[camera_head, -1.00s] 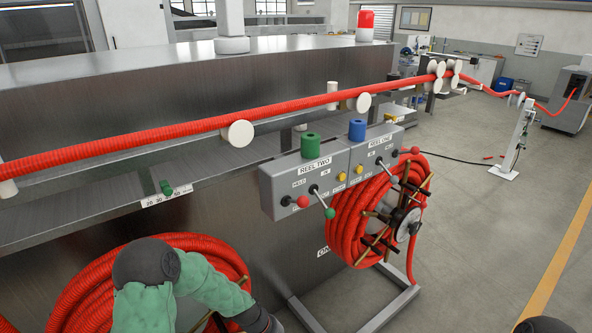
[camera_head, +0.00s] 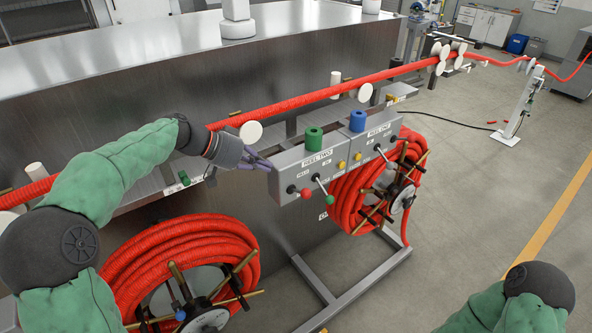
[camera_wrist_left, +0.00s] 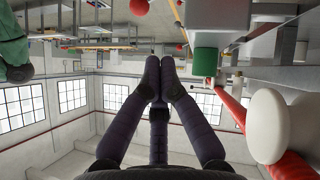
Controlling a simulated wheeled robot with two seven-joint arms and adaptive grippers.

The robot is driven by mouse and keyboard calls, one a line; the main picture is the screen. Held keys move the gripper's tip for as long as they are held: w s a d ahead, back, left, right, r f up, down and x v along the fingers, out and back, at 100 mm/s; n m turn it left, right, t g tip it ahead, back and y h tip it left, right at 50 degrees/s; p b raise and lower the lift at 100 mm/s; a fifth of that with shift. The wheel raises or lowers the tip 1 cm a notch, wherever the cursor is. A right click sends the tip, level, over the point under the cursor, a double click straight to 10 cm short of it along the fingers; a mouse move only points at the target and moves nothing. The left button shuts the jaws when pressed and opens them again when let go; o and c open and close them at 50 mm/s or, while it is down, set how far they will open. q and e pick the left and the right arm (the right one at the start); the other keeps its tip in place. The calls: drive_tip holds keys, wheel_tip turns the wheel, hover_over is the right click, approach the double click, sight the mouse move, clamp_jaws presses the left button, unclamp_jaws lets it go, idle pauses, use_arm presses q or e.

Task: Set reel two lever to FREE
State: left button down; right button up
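The grey REEL TWO box (camera_head: 283,172) stands in the middle of the head view, with a green cylinder (camera_head: 313,139) on top. On its front, a lever with a red knob (camera_head: 306,193) points right, and a lever with a green knob (camera_head: 330,201) points down and right. The small position labels cannot be read surely. My left gripper (camera_head: 268,165) is at the box's left edge, left of and above the red knob; contact cannot be told. In the left wrist view, its fingers (camera_wrist_left: 160,62) are together and empty. A red knob (camera_wrist_left: 139,6) shows at the top there. My right gripper is out of view.
The REEL ONE box (camera_head: 374,139) adjoins on the right, with its own levers. A red conduit (camera_head: 300,100) on white rollers runs behind and above the boxes. Reels of red conduit (camera_head: 165,255) stand below. Open floor (camera_head: 465,190) lies to the right.

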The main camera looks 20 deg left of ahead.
use_arm(q)
drive_tip(key=r, duration=0.3)
drive_tip(key=shift+s+a+m+h, duration=0.1)
drive_tip(key=shift+s+m+h, duration=0.15)
drive_tip(key=shift+m+h, duration=0.05)
drive_tip(key=shift+f, duration=0.1)
drive_tip(key=p+x, duration=0.2)
drive_tip(key=x, duration=0.7)
drive_tip(key=shift+w, duration=0.2)
drive_tip(key=p, duration=0.1)
hover_over(299, 192)
drive_tip(key=s, duration=0.1)
drive_tip(key=shift+a+f, duration=0.15)
drive_tip(key=shift+f, duration=0.9)
drive_tip(key=shift+a+f, duration=0.15)
drive_tip(key=shift+f, duration=0.85)
drive_tip(key=shift+s, duration=0.1)
